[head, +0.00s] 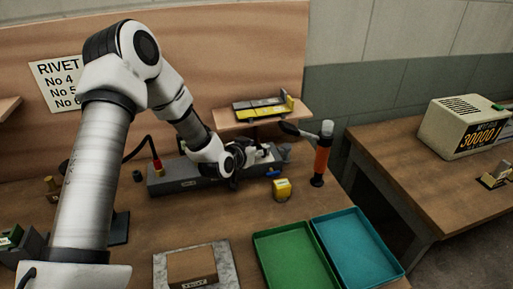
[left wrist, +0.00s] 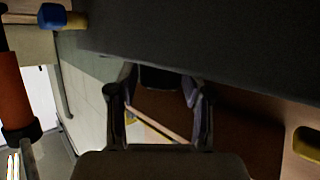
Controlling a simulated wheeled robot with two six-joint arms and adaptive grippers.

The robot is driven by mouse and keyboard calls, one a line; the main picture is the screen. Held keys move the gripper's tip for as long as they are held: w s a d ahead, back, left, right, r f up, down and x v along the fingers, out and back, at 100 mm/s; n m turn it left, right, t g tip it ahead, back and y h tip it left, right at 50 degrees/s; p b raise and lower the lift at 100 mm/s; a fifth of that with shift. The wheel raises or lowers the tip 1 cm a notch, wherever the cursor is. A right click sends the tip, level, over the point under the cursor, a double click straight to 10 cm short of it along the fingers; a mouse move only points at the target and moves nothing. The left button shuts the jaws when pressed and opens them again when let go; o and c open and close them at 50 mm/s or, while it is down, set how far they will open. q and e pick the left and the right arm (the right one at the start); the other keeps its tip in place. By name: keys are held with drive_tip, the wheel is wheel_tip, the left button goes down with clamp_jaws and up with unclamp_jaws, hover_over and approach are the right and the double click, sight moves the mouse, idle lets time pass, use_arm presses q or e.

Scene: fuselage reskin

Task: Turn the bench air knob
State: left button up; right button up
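A long grey bench unit (head: 185,178) lies on the wooden bench. A small blue knob-like part (head: 273,172) sits at its front right. In the left wrist view a blue part with a tan end (left wrist: 52,15) shows at the top left, outside the fingers. My left gripper (head: 264,154) is over the right end of the grey unit, just behind the blue part. In the left wrist view its two fingers (left wrist: 160,112) stand apart with nothing held between them. The unit's dark face (left wrist: 210,40) fills the top of that view. My right gripper is not in view.
Green (head: 290,262) and teal (head: 358,250) trays lie in front. A small shelf (head: 245,118) holds yellow and grey items behind.

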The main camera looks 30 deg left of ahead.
use_arm(q)
drive_tip(key=c, duration=0.6)
drive_tip(key=shift+o, duration=0.2)
drive_tip(key=shift+d+n+y, duration=0.1)
drive_tip(key=shift+n+y, duration=0.8)
drive_tip(key=shift+y, duration=0.1)
drive_tip(key=shift+n+g+y, duration=0.3)
drive_tip(key=shift+n+y, duration=0.4)
drive_tip(key=shift+y, duration=0.1)
drive_tip(key=o, duration=1.2)
drive_tip(key=shift+c, duration=0.2)
drive_tip(key=v, duration=1.2)
